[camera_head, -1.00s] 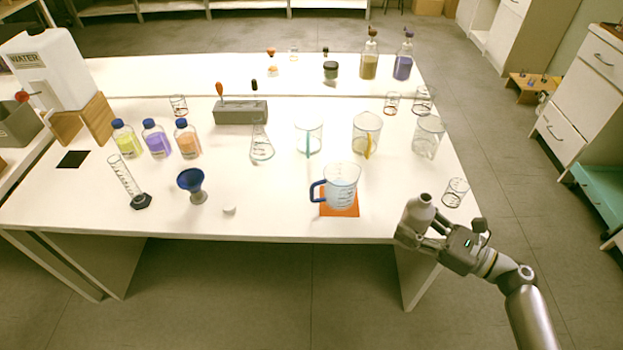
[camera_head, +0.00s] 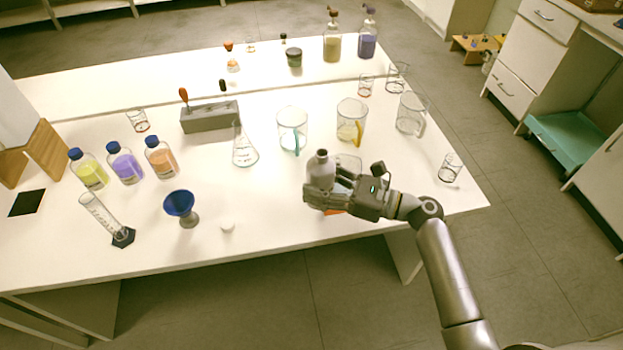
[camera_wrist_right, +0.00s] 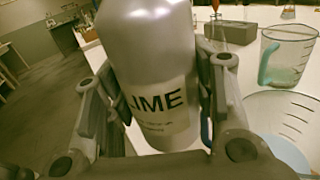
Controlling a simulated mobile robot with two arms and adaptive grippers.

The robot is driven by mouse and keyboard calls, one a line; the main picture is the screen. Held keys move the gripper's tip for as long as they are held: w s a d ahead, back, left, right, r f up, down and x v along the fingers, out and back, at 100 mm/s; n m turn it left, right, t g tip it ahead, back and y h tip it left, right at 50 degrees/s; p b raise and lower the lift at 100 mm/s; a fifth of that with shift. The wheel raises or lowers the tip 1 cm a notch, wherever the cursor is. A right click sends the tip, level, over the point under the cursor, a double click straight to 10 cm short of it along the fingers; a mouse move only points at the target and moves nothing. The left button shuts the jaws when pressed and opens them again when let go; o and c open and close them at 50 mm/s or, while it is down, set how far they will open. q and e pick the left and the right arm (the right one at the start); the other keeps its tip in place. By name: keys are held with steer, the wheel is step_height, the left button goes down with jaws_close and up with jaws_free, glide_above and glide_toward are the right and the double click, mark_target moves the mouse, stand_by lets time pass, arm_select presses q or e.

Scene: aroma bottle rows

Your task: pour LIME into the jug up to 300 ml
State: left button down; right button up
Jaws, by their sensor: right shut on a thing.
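My right gripper (camera_head: 322,190) is shut on a grey bottle (camera_head: 321,167), held upright at the front of the table. In the right wrist view the bottle (camera_wrist_right: 150,60) fills the space between the fingers, and its white label reads "LIME", partly cut off. The jug (camera_head: 348,163) is mostly hidden behind my gripper in the head view. Its rim and marked wall (camera_wrist_right: 292,122) show at the lower right of the right wrist view, close beside the gripper. An orange mat (camera_head: 333,212) peeks out below the gripper. My left gripper is not in view.
Clear beakers with teal (camera_head: 292,128) and yellow (camera_head: 351,120) handles stand behind. A blue funnel (camera_head: 180,204), a small white cap (camera_head: 227,225) and a tilted measuring cylinder (camera_head: 104,217) are to the left. Free table lies right of my gripper, before a small glass (camera_head: 449,168).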

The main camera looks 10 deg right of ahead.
steer(key=shift+f, duration=0.15)
steer(key=shift+w+m, duration=0.1)
steer(key=shift+m, duration=0.3)
steer(key=shift+a+f, duration=0.1)
steer(key=shift+f, duration=0.1)
steer(key=shift+f+m+b, duration=0.1)
steer(key=shift+m+b, duration=0.25)
steer(key=shift+m, duration=0.05)
steer(key=shift+w+r+m+t+y, duration=0.2)
steer(key=shift+m+t+y, duration=0.15)
steer(key=shift+m, duration=0.75)
steer(key=shift+d+m+t, duration=0.25)
steer(key=shift+d+m, duration=0.05)
steer(key=shift+m, duration=0.7)
steer(key=shift+w+d+f+m, duration=0.1)
steer(key=shift+w+m, duration=0.1)
steer(key=shift+m, duration=0.5)
steer(key=shift+s+f+m+t, duration=0.15)
steer(key=shift+m+t, duration=0.25)
steer(key=shift+m, duration=0.7)
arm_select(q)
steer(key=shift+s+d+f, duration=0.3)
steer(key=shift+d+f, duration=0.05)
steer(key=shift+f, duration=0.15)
arm_select(e)
steer(key=shift+a+m, duration=0.2)
steer(key=shift+m, duration=0.1)
